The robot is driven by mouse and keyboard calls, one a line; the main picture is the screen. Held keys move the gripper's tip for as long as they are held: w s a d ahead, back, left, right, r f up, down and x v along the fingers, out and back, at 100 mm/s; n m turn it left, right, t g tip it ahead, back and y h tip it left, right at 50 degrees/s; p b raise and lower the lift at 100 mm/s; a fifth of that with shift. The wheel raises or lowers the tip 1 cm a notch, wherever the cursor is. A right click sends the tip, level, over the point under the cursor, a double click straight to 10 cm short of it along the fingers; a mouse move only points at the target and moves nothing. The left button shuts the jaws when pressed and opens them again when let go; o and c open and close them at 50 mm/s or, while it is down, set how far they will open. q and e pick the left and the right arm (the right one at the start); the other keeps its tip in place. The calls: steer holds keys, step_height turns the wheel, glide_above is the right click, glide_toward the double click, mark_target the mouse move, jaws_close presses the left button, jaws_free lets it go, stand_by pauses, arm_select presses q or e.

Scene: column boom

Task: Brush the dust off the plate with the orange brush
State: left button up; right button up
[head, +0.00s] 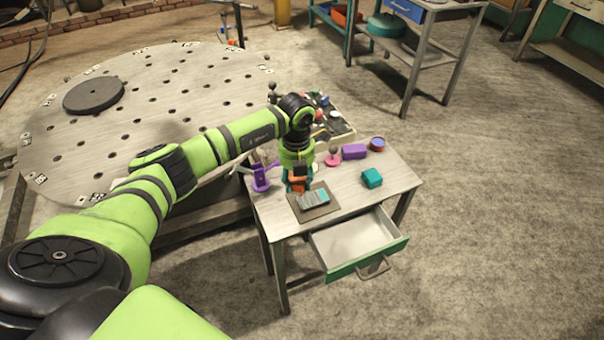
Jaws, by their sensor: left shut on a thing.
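My left gripper (299,178) reaches down over the small table and is shut on the orange brush (297,187); its fingers are small and partly hidden in the head view. The brush is at the back left edge of a grey plate (314,199). The plate lies on a brown square board (321,211) near the table's front left. Part of the plate looks teal at its right end. I cannot tell whether the bristles touch the plate, and dust is too small to make out. My right gripper is not in view.
The small table (398,177) has an open, empty drawer (352,240) at its front. On top are a teal block (372,178), a purple block (354,151), a round blue-and-red container (377,144), a pink item (333,160) and a purple holder (261,180). A cluttered tray (342,132) stands behind.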

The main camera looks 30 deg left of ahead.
arm_select(q)
steer(key=shift+r+p, duration=0.35)
steer(key=shift+r, duration=0.5)
steer(key=shift+d+r, duration=0.1)
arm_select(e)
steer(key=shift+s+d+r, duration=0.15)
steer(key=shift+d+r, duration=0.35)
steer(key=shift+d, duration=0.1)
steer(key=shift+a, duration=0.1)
